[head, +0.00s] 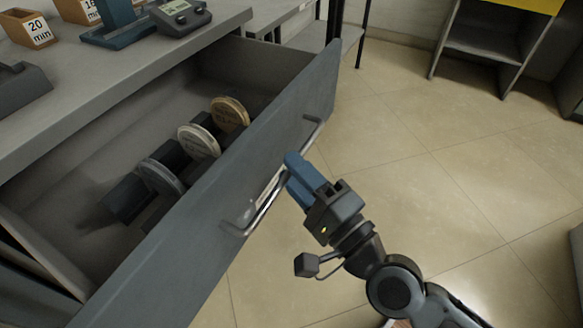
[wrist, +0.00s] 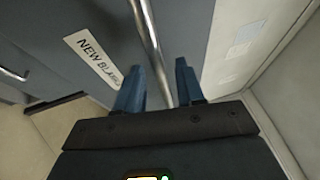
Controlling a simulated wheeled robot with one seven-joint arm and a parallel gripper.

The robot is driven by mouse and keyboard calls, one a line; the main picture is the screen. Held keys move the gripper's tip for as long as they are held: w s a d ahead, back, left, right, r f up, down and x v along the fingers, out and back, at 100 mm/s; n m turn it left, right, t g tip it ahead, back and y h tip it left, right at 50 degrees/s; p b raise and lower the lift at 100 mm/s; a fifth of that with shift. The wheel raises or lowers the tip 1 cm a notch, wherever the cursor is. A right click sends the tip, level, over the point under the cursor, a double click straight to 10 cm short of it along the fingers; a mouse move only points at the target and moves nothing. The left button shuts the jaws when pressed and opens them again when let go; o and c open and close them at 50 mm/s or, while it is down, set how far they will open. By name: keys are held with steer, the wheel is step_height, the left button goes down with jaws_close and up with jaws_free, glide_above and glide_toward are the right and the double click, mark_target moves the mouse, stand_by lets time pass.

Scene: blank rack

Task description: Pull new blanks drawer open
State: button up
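The new blanks drawer (head: 172,262) is pulled well out of the cabinet in the head view, its inside showing. Its metal bar handle (head: 256,217) runs along the outer face, over a white label (head: 269,184). My gripper (head: 294,168) is at the middle of the handle. In the wrist view the blue fingers stand apart, with the handle (wrist: 150,40) passing between them and room on both sides. The fingers do not look closed on it.
Several round discs, one tan (head: 231,113), stand on a dark holder in the drawer. The grey countertop (head: 75,95) above carries small boxes and devices. A shelf unit (head: 487,45) stands at the back right. The tiled floor (head: 440,190) is clear.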

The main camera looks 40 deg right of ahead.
steer(key=v, duration=0.6)
steer(key=shift+s+b, duration=0.15)
steer(key=shift+b, duration=0.3)
steer(key=s+a+f+n+g+y, duration=0.2)
steer(key=s+n+g, duration=0.3)
steer(key=s+n, duration=1.3)
step_height(320, 180, up, 16)
steer(key=n+p, duration=0.1)
steer(key=p, duration=1.5)
steer(key=shift+w+a+r+n, duration=0.2)
steer(key=shift+w+a+n, duration=0.1)
steer(key=shift+n, duration=0.1)
stand_by(2.5)
